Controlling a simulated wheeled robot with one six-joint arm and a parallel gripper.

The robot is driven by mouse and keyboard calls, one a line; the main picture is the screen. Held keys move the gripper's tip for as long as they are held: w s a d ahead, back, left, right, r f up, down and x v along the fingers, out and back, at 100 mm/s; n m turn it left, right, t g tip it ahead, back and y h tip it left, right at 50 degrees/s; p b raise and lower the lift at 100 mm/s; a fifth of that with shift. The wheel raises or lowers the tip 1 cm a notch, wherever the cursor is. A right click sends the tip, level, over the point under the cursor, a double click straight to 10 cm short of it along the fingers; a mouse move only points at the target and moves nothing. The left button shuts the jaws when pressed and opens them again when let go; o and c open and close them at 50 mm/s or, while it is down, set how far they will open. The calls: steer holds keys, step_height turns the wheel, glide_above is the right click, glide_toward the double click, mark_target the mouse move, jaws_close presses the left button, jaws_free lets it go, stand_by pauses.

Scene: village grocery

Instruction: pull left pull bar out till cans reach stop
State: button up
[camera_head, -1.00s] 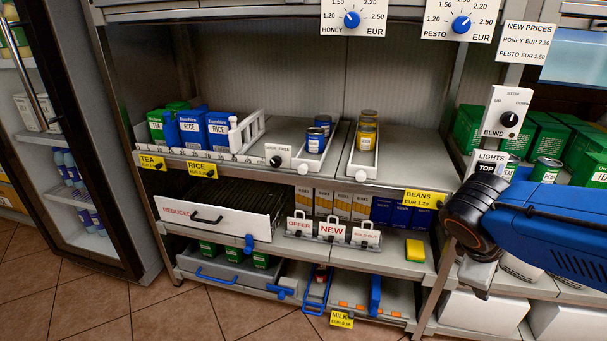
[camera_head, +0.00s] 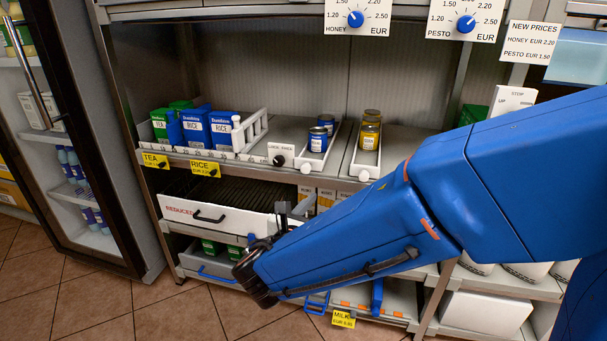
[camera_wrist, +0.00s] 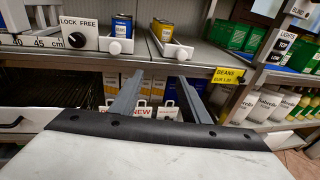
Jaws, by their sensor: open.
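The left can channel (camera_head: 325,154) is a narrow white tray on the middle shelf holding blue cans (camera_head: 318,141). Its front has a round white knob (camera_head: 306,170), which also shows in the wrist view (camera_wrist: 114,47). To its right, a similar channel (camera_head: 364,160) holds yellow cans (camera_head: 369,137) and has its own white knob (camera_wrist: 181,54). My gripper (camera_wrist: 160,78) is open and empty. In the wrist view its fingers point toward the shelf front, below and right of the left knob, apart from it. In the head view my arm crosses the lower shelves.
A LOCK/FREE dial (camera_head: 279,160) sits just left of the left channel. Rice packs (camera_head: 221,130) stand further left. Below are a REDUCED drawer (camera_head: 231,221) and OFFER/NEW signs (camera_wrist: 139,112). A yellow BEANS tag (camera_wrist: 228,76) hangs at right.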

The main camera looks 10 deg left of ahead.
mark_target(305, 171)
steer(key=s+a+n+t+y, duration=0.2)
steer(key=s+a+n+y, duration=0.15)
steer(key=a, duration=0.55)
steer(key=w, duration=0.6)
steer(key=w+d, duration=0.1)
steer(key=w, duration=0.5)
steer(key=w+d, duration=0.1)
steer(key=w, duration=0.5)
steer(key=shift+w+f, duration=0.1)
steer(key=shift+f, duration=0.05)
steer(key=shift+a, duration=0.1)
jaws_close()
